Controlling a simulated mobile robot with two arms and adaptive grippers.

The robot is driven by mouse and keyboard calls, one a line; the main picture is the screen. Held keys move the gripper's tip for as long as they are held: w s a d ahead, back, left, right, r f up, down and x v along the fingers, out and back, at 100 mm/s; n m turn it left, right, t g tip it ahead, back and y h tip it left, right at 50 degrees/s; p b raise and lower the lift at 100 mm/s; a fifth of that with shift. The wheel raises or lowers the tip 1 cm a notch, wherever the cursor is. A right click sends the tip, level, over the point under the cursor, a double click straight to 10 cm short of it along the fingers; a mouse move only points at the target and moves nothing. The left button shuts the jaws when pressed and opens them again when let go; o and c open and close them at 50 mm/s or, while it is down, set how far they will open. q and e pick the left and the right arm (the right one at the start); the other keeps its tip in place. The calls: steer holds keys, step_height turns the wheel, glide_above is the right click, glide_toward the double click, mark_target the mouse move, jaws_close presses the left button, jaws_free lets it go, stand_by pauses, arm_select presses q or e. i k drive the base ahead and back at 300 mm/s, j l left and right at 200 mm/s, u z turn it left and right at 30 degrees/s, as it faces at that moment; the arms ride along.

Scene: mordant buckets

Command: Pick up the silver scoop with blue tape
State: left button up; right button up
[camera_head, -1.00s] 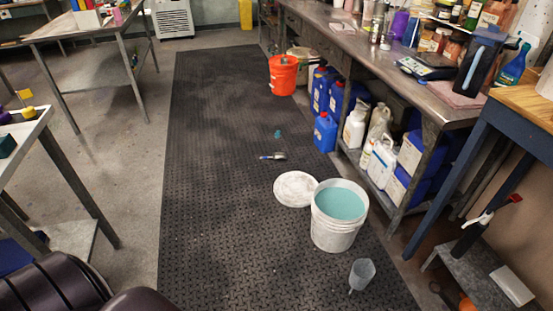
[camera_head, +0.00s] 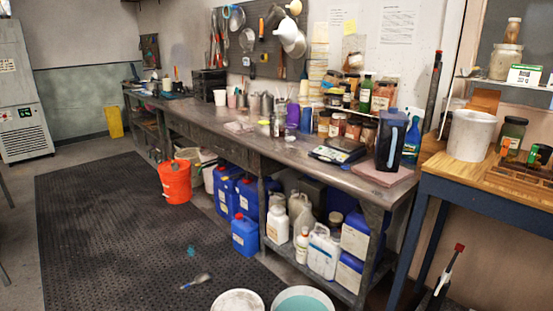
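A small silver scoop (camera_head: 197,280) lies on the black floor mat, low in the view and left of the middle. A bit of blue shows at its left end. It lies a little in front of a teal spot (camera_head: 191,251) on the mat. To its right are a round white lid (camera_head: 238,302) and a white bucket (camera_head: 302,303) with teal liquid, both cut by the bottom edge. Neither of my grippers is in view.
The black mat (camera_head: 100,230) is mostly clear. An orange bucket (camera_head: 174,182) stands by the long metal workbench (camera_head: 290,160). Blue jugs (camera_head: 245,235) and white bottles stand under the bench. A blue-framed wooden table (camera_head: 480,192) is at the right.

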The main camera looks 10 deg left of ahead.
mark_target(203, 278)
steer(key=i+j, duration=0.15)
steer(key=j, duration=0.2)
steer(key=i+j+z, duration=0.1)
steer(key=j, duration=0.2)
steer(key=i+j, duration=0.2)
steer(key=j, duration=0.15)
steer(key=i+j+z, duration=0.15)
steer(key=j, duration=0.2)
steer(key=i+j, duration=0.15)
steer(key=j, duration=0.2)
steer(key=i+j+z, duration=0.1)
steer(key=j, duration=0.25)
steer(key=i+j, duration=0.15)
steer(key=j, duration=0.2)
steer(key=z, duration=0.05)
